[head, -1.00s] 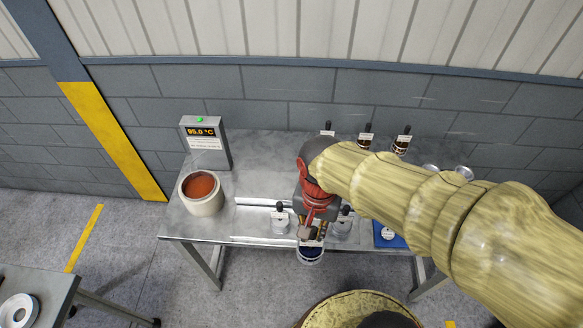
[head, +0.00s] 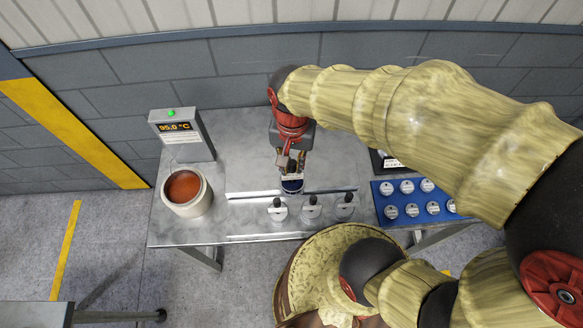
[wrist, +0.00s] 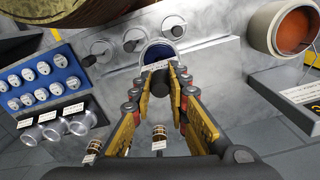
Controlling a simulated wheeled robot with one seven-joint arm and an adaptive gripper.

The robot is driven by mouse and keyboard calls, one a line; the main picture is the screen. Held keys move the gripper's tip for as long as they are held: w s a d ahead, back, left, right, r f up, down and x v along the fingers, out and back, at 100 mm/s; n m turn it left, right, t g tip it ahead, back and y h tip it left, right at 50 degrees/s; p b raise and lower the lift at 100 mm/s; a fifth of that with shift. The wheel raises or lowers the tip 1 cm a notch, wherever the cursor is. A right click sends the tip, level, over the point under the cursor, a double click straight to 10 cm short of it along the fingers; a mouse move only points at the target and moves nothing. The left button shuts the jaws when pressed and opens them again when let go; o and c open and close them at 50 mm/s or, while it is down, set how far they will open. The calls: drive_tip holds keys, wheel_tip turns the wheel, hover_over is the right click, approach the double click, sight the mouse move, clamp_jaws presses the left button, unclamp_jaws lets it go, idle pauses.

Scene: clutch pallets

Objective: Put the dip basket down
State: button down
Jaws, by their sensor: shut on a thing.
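My gripper (head: 290,166) is shut on the black knob of the dip basket (head: 292,185), with the basket hanging below the jaws. In the wrist view my gripper (wrist: 160,84) has its yellow fingers on either side of this knob, and the basket's blue rim and white label (wrist: 157,52) show beyond it. The basket is over the middle of the metal bench (head: 245,165), behind the front row of lidded containers. I cannot tell whether its bottom touches the bench. My arm comes in from the right.
A pot of orange liquid (head: 186,193) and a 95.0 °C display box (head: 180,135) stand at left. A blue tray (head: 410,187) of several white discs is at right. Labelled jars (wrist: 159,137) and glass beakers (wrist: 76,124) show in the wrist view.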

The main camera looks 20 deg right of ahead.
drive_tip(key=w+d+f, duration=0.4)
drive_tip(key=w+f, duration=0.6)
drive_tip(key=f, duration=0.1)
drive_tip(key=shift+f+b, duration=0.15)
drive_tip(key=shift+b, duration=0.15)
drive_tip(key=shift+f, duration=0.15)
drive_tip(key=c, duration=1.7)
unclamp_jaws()
drive_tip(key=shift+f, duration=0.1)
drive_tip(key=s+r+n+t, duration=0.1)
drive_tip(key=s+r, duration=0.1)
drive_tip(key=r, duration=0.8)
drive_tip(key=s+r+n+t, duration=0.1)
drive_tip(key=s+r, duration=0.1)
drive_tip(key=r, duration=0.8)
drive_tip(key=s+r+n+t, duration=0.1)
drive_tip(key=s+r, duration=0.1)
drive_tip(key=s, duration=0.1)
drive_tip(key=s+r+n+t, duration=0.1)
drive_tip(key=s+r+n, duration=0.1)
drive_tip(key=s+r, duration=0.1)
drive_tip(key=s+r+n+t, duration=0.1)
drive_tip(key=s+r, duration=0.2)
drive_tip(key=s, duration=0.1)
drive_tip(key=shift+n+t+p, duration=0.3)
drive_tip(key=shift+p, duration=0.05)
